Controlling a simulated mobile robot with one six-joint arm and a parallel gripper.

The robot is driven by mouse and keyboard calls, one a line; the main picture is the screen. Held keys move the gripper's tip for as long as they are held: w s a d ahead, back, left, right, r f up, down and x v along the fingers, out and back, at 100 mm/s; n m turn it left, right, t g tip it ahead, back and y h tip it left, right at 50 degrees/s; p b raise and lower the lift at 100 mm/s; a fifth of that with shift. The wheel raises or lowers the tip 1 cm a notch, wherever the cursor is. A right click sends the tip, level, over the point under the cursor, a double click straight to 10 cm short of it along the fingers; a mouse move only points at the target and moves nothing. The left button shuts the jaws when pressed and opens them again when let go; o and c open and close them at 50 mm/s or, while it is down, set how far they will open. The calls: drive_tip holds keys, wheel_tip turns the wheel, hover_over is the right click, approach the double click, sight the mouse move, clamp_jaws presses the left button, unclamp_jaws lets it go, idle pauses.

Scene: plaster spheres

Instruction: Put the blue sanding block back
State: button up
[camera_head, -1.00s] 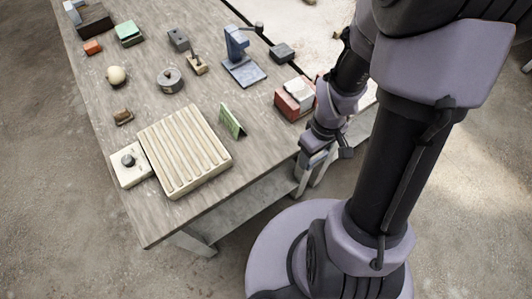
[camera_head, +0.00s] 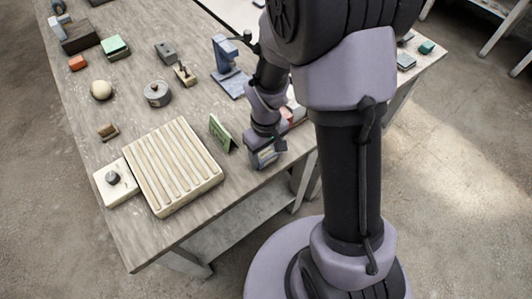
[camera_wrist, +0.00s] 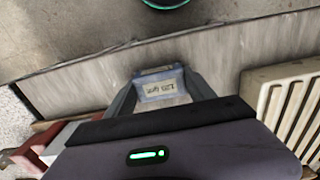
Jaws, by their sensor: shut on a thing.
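The blue sanding block (camera_wrist: 160,73), with a pale "120 Grit" label, sits between the two fingers of my gripper (camera_wrist: 163,92) in the wrist view. The gripper is shut on it. In the head view my gripper (camera_head: 263,158) hangs by the front edge of the workbench (camera_head: 160,235), just right of a green upright card (camera_head: 222,132). The block is small there and partly hidden by the fingers. I cannot tell its exact height above the bench.
A cream ribbed tray (camera_head: 172,165) lies left of the card, with a white plate with a knob (camera_head: 114,181) beside it. A blue stand (camera_head: 228,68) is behind my gripper. A red box (camera_head: 288,117) is partly hidden by my arm. Several small things lie farther back.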

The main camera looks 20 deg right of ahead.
drive_tip(key=o, duration=1.5)
drive_tip(key=shift+f, duration=0.1)
wheel_tip(320, 180, up, 12)
drive_tip(key=p, duration=0.5)
wheel_tip(320, 180, up, 14)
drive_tip(key=m+t+y, duration=0.1)
drive_tip(key=m+t, duration=0.3)
drive_tip(key=m, duration=0.1)
hover_over(266, 153)
drive_tip(key=s+a, duration=0.2)
drive_tip(key=s, duration=0.5)
drive_tip(key=s+r+m, duration=0.1)
drive_tip(key=s, duration=0.1)
drive_tip(key=s+a+r+m+t, duration=0.1)
drive_tip(key=s+r, duration=0.1)
drive_tip(key=s+a+r+m+y, duration=0.1)
drive_tip(key=s, duration=0.1)
drive_tip(key=shift+r+t, duration=0.3)
drive_tip(key=shift+t, duration=0.1)
